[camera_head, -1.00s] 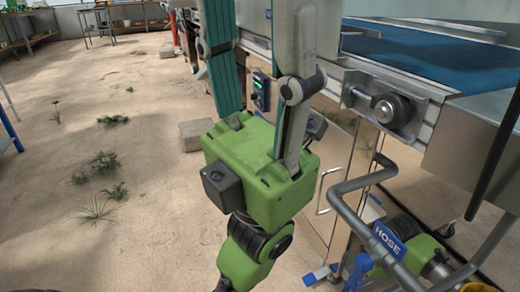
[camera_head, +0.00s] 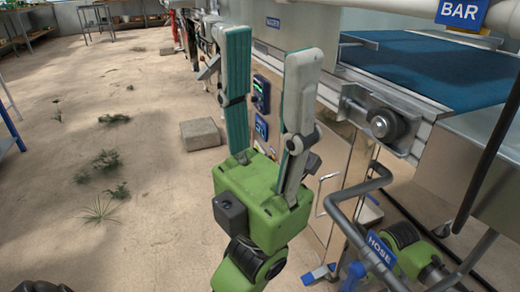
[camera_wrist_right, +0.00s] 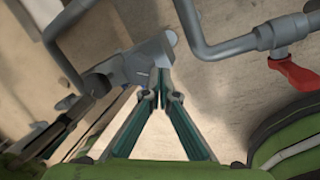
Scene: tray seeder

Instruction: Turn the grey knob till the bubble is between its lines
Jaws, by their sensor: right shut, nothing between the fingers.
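I cannot make out the grey knob or the bubble with its lines in either view. My left gripper (camera_head: 270,42) is open and empty in the head view, its two long fingers pointing up, in front of the machine's side panel. My right gripper (camera_wrist_right: 161,72) is shut and empty in the wrist view, its fingertips together. Its tips overlap a grey metal fitting (camera_wrist_right: 140,66) in the picture; I cannot tell whether they touch it. In the head view, only part of my right arm shows at the lower right, and its fingers are hidden.
Grey pipes (camera_head: 345,225) with a blue HOSE sign (camera_head: 381,249) stand at the lower right. A red valve handle (camera_wrist_right: 298,73) is right of my right fingers. The blue conveyor belt (camera_head: 430,75) and roller (camera_head: 386,123) lie at right. The floor at left is mostly free, with a block (camera_head: 200,134).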

